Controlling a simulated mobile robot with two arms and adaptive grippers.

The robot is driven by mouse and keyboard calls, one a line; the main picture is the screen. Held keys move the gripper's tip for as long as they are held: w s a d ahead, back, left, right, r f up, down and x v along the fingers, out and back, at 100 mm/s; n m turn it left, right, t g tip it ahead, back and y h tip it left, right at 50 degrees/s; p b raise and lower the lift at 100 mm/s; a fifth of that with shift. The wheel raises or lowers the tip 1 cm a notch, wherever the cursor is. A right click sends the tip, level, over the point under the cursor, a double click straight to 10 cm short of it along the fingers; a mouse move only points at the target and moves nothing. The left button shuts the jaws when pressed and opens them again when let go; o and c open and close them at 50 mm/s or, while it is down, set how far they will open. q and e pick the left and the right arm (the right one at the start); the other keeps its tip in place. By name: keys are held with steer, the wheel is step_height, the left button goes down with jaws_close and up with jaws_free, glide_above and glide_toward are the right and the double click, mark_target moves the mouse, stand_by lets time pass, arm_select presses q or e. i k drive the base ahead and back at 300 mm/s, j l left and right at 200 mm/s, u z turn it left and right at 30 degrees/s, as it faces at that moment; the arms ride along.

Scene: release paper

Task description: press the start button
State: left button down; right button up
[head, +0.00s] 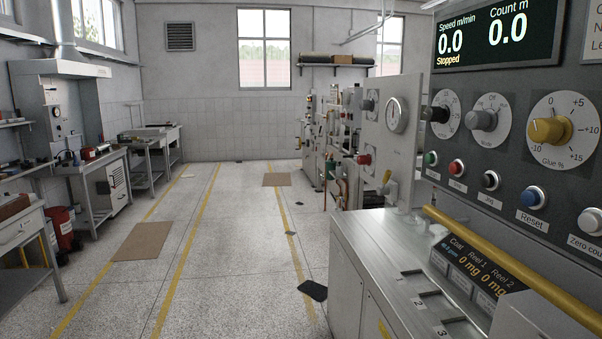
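The control panel (465,125) stands at the right of the head view. A green button (431,159) sits at the left end of its button row; its label is too small to read surely. A red button (457,167) is right of it, then a black one (490,180) labelled Jog, a blue one (533,196) labelled Reset and a white one (590,220) labelled Zero count. The display (497,37) reads Speed 0.0, Count 0.0 and Stopped. Neither of my grippers shows in this view.
A yellow rail (510,270) runs in front of the panel, above a metal cabinet top (385,250) and a small screen (468,277). Machinery with a gauge (396,115) stands behind. The floor (240,270) at centre is largely clear, with a dark mat (313,290). Benches (95,165) line the left.

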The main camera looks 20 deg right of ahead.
mark_target(430, 158)
steer(key=z, duration=1.65)
